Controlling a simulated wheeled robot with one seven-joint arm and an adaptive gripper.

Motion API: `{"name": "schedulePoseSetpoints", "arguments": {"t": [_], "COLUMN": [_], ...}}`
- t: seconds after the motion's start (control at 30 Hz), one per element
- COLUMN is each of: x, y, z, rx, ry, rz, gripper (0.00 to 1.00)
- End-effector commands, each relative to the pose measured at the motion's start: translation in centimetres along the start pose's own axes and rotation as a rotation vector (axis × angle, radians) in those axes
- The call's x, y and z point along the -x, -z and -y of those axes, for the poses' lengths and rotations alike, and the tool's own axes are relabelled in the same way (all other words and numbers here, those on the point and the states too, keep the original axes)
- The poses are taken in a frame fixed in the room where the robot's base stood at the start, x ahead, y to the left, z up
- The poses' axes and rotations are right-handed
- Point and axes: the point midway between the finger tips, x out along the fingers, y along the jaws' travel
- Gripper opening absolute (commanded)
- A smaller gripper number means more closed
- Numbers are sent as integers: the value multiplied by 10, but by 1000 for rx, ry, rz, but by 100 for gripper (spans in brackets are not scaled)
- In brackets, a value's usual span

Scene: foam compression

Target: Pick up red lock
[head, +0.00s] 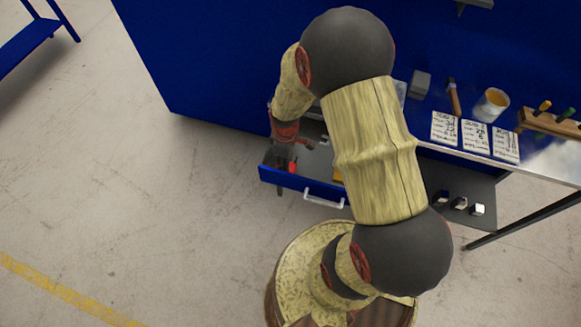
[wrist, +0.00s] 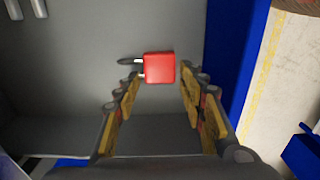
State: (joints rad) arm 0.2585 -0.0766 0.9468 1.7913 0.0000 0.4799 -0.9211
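The red lock (wrist: 160,68) lies on the grey floor of the open blue drawer, its shackle pointing left in the wrist view. In the head view a small red spot of the lock (head: 292,167) shows inside the drawer's left part. My gripper (wrist: 160,84) is open, with one finger on each side of the lock in the wrist picture. It appears above the lock, and I see no contact. In the head view my gripper (head: 287,158) is over the drawer and partly hidden by my arm.
The blue drawer (head: 318,185) stands open with a light handle; its blue side wall (wrist: 235,50) runs close to the right of my gripper. Metal pieces (wrist: 25,8) lie at the wrist view's top left. A workbench (head: 550,155) holds cards, a cup and tools.

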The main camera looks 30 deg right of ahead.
Motion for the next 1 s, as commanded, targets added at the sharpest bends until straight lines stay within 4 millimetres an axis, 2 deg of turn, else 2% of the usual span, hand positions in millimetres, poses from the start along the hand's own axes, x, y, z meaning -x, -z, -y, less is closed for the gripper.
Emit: {"name": "schedulePoseSetpoints", "arguments": {"t": [0.6,0.87,1.0], "x": [0,1,8], "y": [0,0,0], "z": [0,0,0], "rx": [0,0,0], "ry": [0,0,-1], "rz": [0,0,0], "gripper": [4,3,3]}}
